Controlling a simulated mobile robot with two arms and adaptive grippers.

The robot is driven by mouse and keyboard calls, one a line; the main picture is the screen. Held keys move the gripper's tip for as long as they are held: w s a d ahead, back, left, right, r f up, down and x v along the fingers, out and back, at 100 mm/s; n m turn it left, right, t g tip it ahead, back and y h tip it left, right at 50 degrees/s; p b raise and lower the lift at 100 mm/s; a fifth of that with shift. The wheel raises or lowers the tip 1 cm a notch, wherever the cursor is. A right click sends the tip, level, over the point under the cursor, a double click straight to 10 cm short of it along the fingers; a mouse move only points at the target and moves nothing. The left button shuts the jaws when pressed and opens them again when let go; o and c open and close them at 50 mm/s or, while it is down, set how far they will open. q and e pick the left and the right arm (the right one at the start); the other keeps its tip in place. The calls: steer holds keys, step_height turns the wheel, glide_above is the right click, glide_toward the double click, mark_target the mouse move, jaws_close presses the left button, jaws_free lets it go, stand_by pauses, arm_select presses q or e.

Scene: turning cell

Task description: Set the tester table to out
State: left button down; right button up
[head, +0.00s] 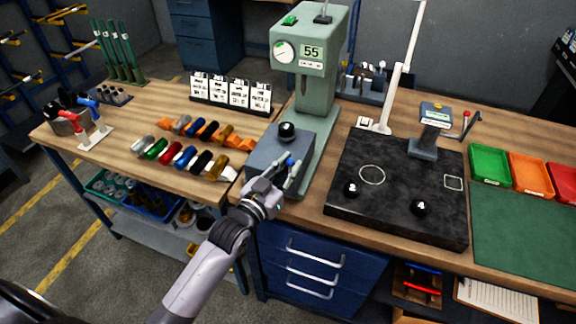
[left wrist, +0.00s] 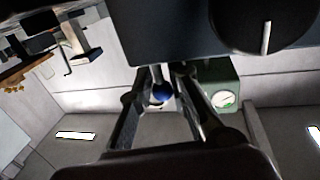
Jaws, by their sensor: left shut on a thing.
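The green tester (head: 318,85) stands at the middle of the bench, with a round dial and a display reading 55. Its grey block-shaped table (head: 268,147) sits low at the front, with a black ball (head: 287,131) on top. A blue knob (head: 290,161) is at the table's front right. My left gripper (head: 289,174) is shut on this knob, and its fingers partly hide it. In the left wrist view the blue knob (left wrist: 162,94) shows between the fingers, below the table's dark underside (left wrist: 170,35). My right gripper is not in view.
A black plate (head: 390,185) with two numbered black balls lies to the right. Rows of coloured rolls (head: 184,160) lie to the left, with a rack of white cards (head: 232,92) behind. Green, orange and red trays (head: 490,163) stand far right. Blue drawers (head: 318,262) are below.

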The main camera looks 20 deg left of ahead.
arm_select(q)
steer(key=c, duration=1.8)
jaws_free()
steer(key=shift+w+d, duration=0.1)
steer(key=shift+w, duration=0.05)
steer(key=shift+o, duration=0.6)
steer(key=v, duration=1.2)
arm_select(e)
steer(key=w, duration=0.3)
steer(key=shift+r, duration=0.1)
arm_select(q)
steer(key=shift+r, duration=0.1)
steer(key=s+a+f+g+y+b, duration=0.15)
steer(key=s+f+g, duration=0.25)
steer(key=f, duration=1.4)
steer(key=s+a+f+g+y+b, duration=0.1)
steer(key=s+a+f+g, duration=0.15)
steer(key=f, duration=1.55)
steer(key=s+f+g, duration=0.5)
steer(key=s+f, duration=0.6)
steer(key=s, duration=0.4)
steer(key=s+f+g+y+b, duration=0.1)
steer(key=s+f+g, duration=0.4)
steer(key=s+f, duration=0.7)
steer(key=s, duration=0.3)
steer(key=shift+s+f, duration=0.25)
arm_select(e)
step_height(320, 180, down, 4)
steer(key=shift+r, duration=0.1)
